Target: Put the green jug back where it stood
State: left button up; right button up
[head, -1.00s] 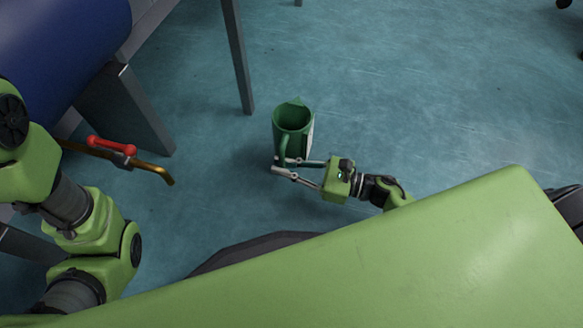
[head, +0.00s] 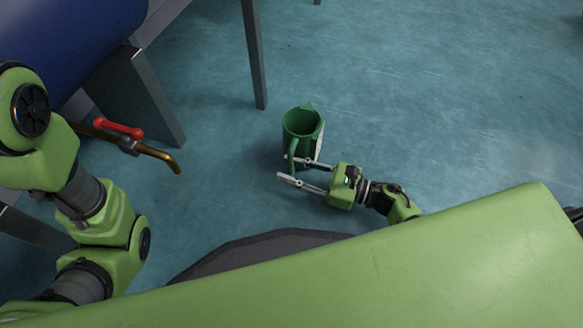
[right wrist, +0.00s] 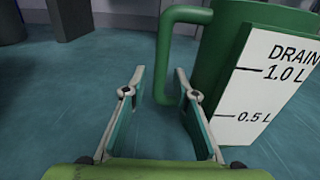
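The green jug (head: 302,124) stands upright on the floor in the middle of the head view. Its handle faces my right gripper (head: 284,168), which is low beside the jug with its fingers apart. In the right wrist view the jug (right wrist: 222,45) fills the upper right, with a white scale panel (right wrist: 270,90) marked 1.0 L and 0.5 L. The handle's upright bar (right wrist: 165,60) appears between the open fingertips of the right gripper (right wrist: 159,77); I see no finger pressing on it. My left arm shows at the left, but its gripper is not visible.
A brass tap with a red lever (head: 118,129) sticks out left of the jug. A grey table leg (head: 254,55) stands behind the jug and a broad grey support (head: 145,95) to its left. The blue-green floor (head: 430,90) is clear to the right.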

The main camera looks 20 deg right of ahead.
jog(key=shift+r, duration=0.1)
jog(key=shift+s+d, duration=0.25)
jog(key=shift+d, duration=0.15)
jog(key=p+v, duration=0.4)
jog(key=v, duration=0.7)
jog(key=shift+r, duration=0.15)
